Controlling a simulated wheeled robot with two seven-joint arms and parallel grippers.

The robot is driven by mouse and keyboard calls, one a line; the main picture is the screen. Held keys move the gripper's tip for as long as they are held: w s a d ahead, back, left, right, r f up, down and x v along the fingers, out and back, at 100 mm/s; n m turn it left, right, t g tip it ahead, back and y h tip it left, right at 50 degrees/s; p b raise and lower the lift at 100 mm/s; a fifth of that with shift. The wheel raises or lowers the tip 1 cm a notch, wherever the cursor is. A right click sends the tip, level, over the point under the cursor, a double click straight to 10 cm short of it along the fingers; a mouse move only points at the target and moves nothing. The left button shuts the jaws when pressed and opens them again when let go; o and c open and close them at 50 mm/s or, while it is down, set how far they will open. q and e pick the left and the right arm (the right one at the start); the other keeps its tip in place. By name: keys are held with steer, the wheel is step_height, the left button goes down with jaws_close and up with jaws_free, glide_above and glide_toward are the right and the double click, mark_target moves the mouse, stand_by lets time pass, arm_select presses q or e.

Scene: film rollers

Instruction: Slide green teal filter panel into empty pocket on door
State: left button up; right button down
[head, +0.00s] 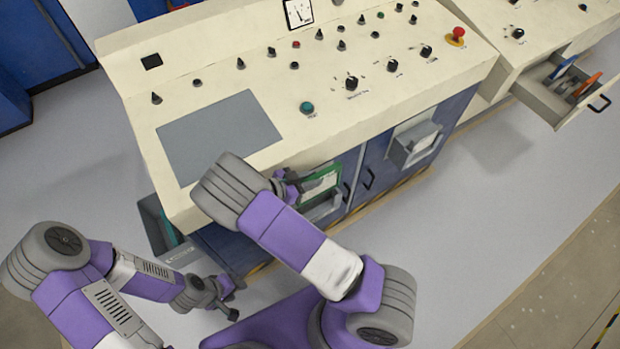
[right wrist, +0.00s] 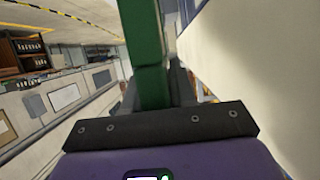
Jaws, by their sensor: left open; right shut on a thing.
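The green-framed panel (head: 321,181) is upright in front of the blue cabinet door, below the console's front edge. My right gripper (head: 290,186) is shut on its left side; the arm partly hides the grip. In the right wrist view the panel's green edge (right wrist: 148,55) runs up from the gripper. A pale pocket (head: 324,207) on the door shows just under the panel. I cannot tell whether the panel's lower edge is inside it or in front of it. My left gripper (head: 224,303) is open and empty, low at the left, away from the panel.
The cream console (head: 330,95) overhangs the doors. Another pocket (head: 416,143) is on the door to the right, past dark door handles (head: 368,178). An open drawer (head: 545,97) sticks out at far right. Floor in front is clear.

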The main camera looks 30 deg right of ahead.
mark_target(310, 199)
steer(key=shift+f+b, duration=3.2)
steer(key=shift+f, duration=0.4)
steer(key=shift+f+b, duration=1)
steer(key=shift+f, duration=0.85)
steer(key=shift+f+b, duration=0.45)
steer(key=shift+f, duration=0.35)
steer(key=c, duration=0.8)
jaws_free()
steer(key=shift+c, duration=0.2)
steer(key=p+v, duration=0.2)
steer(key=v, duration=0.5)
steer(key=shift+a+r, duration=0.1)
steer(key=shift+a, duration=0.2)
steer(key=shift+r, duration=0.1)
